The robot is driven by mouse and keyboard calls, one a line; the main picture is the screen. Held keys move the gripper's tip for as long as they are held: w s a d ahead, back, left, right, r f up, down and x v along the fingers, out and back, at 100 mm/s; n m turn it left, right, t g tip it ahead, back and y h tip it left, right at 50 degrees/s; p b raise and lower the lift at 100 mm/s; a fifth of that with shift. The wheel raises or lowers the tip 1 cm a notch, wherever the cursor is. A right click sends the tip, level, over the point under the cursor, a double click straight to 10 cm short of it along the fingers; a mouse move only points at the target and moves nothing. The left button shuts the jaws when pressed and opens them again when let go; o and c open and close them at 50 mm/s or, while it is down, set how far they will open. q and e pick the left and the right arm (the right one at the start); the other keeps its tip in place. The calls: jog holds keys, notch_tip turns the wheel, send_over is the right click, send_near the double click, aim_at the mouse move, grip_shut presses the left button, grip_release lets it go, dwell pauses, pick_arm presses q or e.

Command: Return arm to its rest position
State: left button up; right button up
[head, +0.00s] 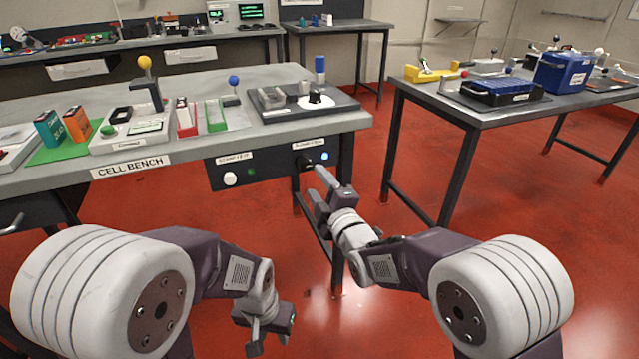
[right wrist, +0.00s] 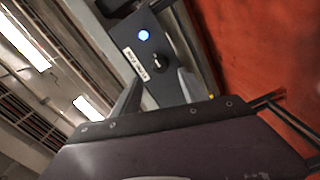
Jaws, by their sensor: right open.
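My right gripper (head: 322,190) is raised in front of the cell bench, close to the right-hand control panel under the bench top. Its fingers are apart with nothing between them. In the right wrist view the fingers (right wrist: 160,92) stand either side of the dark panel, with a black knob (right wrist: 158,63) and a lit blue light (right wrist: 143,35) beyond them. My left gripper (head: 270,342) hangs low over the red floor, its fingers apart and empty.
The cell bench (head: 300,80) carries batteries, trays and posts with coloured balls. Its panel has a white knob (head: 230,179) and a blue light (head: 325,156). A second table (head: 470,112) with a blue box (head: 563,72) stands at the right. Red floor lies between.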

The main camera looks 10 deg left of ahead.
jog(key=shift+s+d, duration=0.25)
jog(key=shift+s, duration=0.1)
